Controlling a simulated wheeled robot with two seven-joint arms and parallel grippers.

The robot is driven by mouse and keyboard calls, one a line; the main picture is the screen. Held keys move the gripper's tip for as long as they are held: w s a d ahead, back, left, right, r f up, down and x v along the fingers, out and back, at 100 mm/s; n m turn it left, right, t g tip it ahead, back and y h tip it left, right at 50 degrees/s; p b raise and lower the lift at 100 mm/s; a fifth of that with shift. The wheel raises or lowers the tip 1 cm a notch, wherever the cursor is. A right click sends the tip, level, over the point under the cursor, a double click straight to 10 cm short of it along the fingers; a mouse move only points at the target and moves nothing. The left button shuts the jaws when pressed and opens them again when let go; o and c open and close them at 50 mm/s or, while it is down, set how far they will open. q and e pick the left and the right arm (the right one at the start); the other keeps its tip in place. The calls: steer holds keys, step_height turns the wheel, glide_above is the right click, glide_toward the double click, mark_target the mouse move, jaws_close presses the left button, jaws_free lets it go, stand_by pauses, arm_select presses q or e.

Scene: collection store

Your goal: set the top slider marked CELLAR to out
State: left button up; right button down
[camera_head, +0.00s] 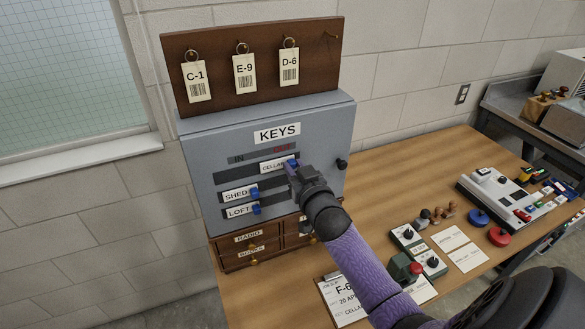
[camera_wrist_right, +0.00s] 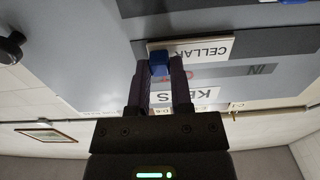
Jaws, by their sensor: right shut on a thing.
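The grey KEYS panel (camera_head: 225,150) stands on the wooden table and has several sliders under the words IN and OUT. The top slider, a white plate marked CELLAR (camera_head: 271,167), is at the right part of its slot, under the red OUT. The plate also shows upside down in the wrist view (camera_wrist_right: 208,50). My right gripper (camera_head: 291,168) is at the plate's right end. In the wrist view its two fingers are shut on the CELLAR slider's blue knob (camera_wrist_right: 159,60). My left gripper is not in view.
Sliders SHED (camera_head: 236,196) and LOFT (camera_head: 238,212) sit further left, below CELLAR. A black knob (camera_head: 342,164) is on the panel's right edge. Drawers (camera_head: 248,254) are beneath. A key board (camera_head: 217,55) with tags is above. Control boxes and a clipboard (camera_head: 342,303) lie on the table.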

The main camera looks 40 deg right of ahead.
steer(key=c, duration=0.9)
jaws_free()
steer(key=shift+d, duration=0.15)
steer(key=o, duration=0.4)
steer(key=shift+s+d, duration=0.1)
steer(key=shift+d, duration=0.1)
steer(key=shift+a, duration=0.15)
steer(key=v, duration=1)
steer(key=shift+p, duration=0.4)
steer(key=shift+a, duration=0.1)
